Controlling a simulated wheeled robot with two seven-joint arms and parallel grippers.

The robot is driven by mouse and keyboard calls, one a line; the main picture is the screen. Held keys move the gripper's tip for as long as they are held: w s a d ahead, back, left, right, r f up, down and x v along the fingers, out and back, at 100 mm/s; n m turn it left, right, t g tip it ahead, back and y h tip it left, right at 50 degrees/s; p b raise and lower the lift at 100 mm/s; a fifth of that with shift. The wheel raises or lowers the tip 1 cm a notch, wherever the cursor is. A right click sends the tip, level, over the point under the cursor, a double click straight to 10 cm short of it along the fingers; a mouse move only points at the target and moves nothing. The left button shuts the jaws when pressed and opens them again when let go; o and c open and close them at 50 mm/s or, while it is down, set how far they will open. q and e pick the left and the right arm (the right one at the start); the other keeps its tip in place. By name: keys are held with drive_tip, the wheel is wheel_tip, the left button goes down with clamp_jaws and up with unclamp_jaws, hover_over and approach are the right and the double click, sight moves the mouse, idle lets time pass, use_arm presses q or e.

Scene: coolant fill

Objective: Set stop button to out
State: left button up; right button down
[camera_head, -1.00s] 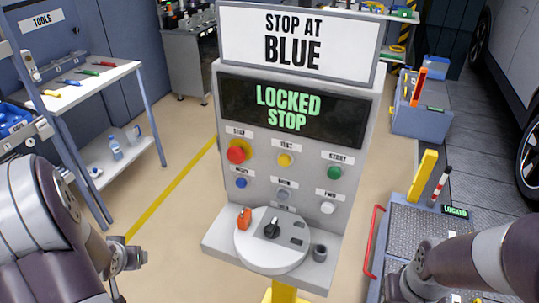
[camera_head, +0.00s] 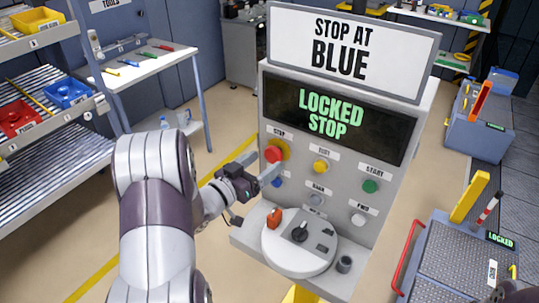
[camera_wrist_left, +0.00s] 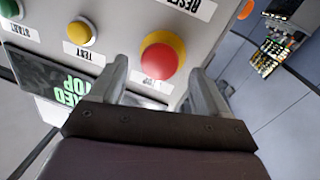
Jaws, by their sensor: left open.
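The red stop button (camera_head: 273,154) sits on a yellow collar at the upper left of the grey control panel (camera_head: 240,238). It also shows in the left wrist view (camera_wrist_left: 160,62), upside down, ahead of and between the fingers. My left gripper (camera_head: 262,172) is open in front of the panel, just below the button in the head view. In the left wrist view its two fingers (camera_wrist_left: 158,84) are spread and empty, and I cannot tell whether either touches the button. The screen (camera_head: 330,118) reads "LOCKED STOP". My right gripper is not in view.
A yellow test button (camera_head: 320,166), a green start button (camera_head: 370,186) and a white button (camera_head: 357,220) sit on the panel. A round plate (camera_head: 285,262) with a black knob stands below. A sign (camera_head: 345,52) reads "STOP AT BLUE". Open floor lies left of the panel.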

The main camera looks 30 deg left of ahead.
sight(270, 158)
use_arm(q)
drive_tip(key=shift+x, duration=1.15)
drive_tip(key=shift+w, duration=0.4)
clamp_jaws()
drive_tip(key=shift+s+f, duration=0.1)
drive_tip(key=shift+s, duration=0.75)
drive_tip(key=shift+w, duration=0.1)
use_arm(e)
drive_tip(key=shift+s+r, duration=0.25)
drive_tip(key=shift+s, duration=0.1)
use_arm(q)
unclamp_jaws()
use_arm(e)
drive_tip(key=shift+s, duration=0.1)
use_arm(q)
drive_tip(key=shift+s+a, duration=0.1)
drive_tip(key=shift+s, duration=0.1)
